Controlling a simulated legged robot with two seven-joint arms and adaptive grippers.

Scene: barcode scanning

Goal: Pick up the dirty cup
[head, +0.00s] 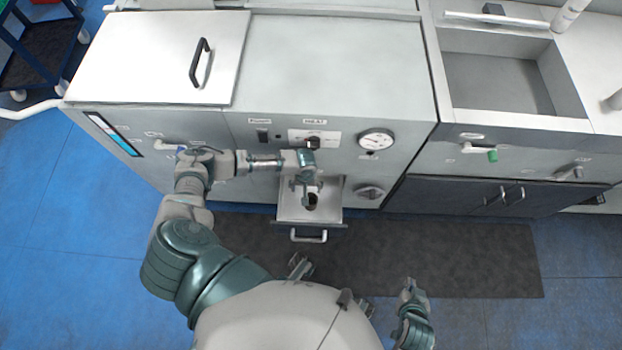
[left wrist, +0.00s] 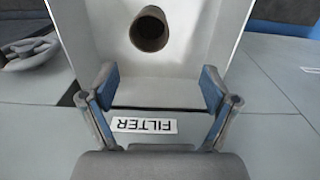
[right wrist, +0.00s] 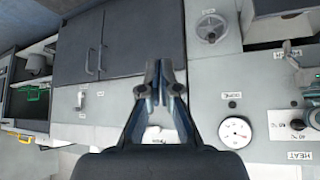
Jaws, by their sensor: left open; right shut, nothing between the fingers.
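The dirty cup (head: 312,201), dark brown inside, stands in the pulled-out drawer (head: 326,212) on the machine's front. In the left wrist view the cup (left wrist: 149,30) shows its round brown mouth between the drawer walls. My left gripper (left wrist: 158,80) is open and empty. Its fingers are spread over the drawer end with the FILTER label, and the cup lies beyond the fingertips, apart from them. In the head view my left gripper (head: 304,186) hangs over the drawer and partly hides it. My right gripper (right wrist: 160,78) is shut and empty, low in front of the machine, far from the cup.
The drawer handle (head: 308,238) sticks out at the front. Knobs and a gauge (head: 376,139) are on the panel above and right of the drawer. A sink (head: 500,85) and dark cabinet doors (head: 470,195) are at right. The dark floor mat (head: 470,250) is largely clear.

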